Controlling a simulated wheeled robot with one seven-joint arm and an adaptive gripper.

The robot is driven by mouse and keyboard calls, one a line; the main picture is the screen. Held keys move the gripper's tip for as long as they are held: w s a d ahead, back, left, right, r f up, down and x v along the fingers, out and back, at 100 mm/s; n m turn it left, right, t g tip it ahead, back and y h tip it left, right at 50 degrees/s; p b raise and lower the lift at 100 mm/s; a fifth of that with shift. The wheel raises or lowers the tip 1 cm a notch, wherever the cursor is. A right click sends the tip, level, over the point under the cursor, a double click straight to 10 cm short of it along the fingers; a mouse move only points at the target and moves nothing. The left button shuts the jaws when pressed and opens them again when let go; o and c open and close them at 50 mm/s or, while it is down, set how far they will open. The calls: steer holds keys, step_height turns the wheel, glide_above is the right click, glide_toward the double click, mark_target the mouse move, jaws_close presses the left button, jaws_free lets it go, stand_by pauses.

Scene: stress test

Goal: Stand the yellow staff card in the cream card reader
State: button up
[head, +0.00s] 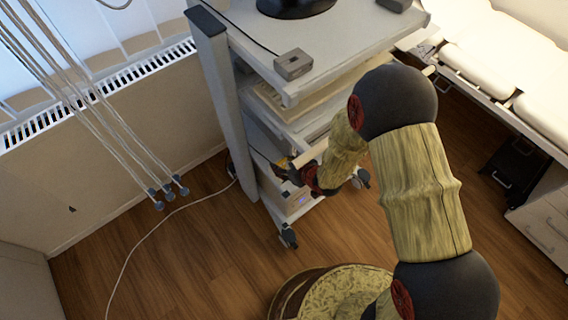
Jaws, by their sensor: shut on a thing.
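The cream card reader (293,64) is a small grey-cream block on the top shelf of the trolley, near its front left corner. A dark cable runs to it. My gripper (282,168) is well below it, beside the lower shelves at the trolley's front. It is seen small and from behind, and my arm and wrist hide part of it. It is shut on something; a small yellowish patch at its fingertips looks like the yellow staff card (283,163). The rest of the card is hidden or too small to make out.
The white trolley (216,75) has several shelves and a grey upright post close to my gripper. A dark round base (295,5) stands on its top. Cables with blue ends (168,195) hang at the left. A couch (500,50) stands at the right.

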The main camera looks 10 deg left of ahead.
steer(key=o, duration=0.8)
steer(key=v, duration=1.2)
steer(key=shift+d+f, duration=0.1)
stand_by(0.5)
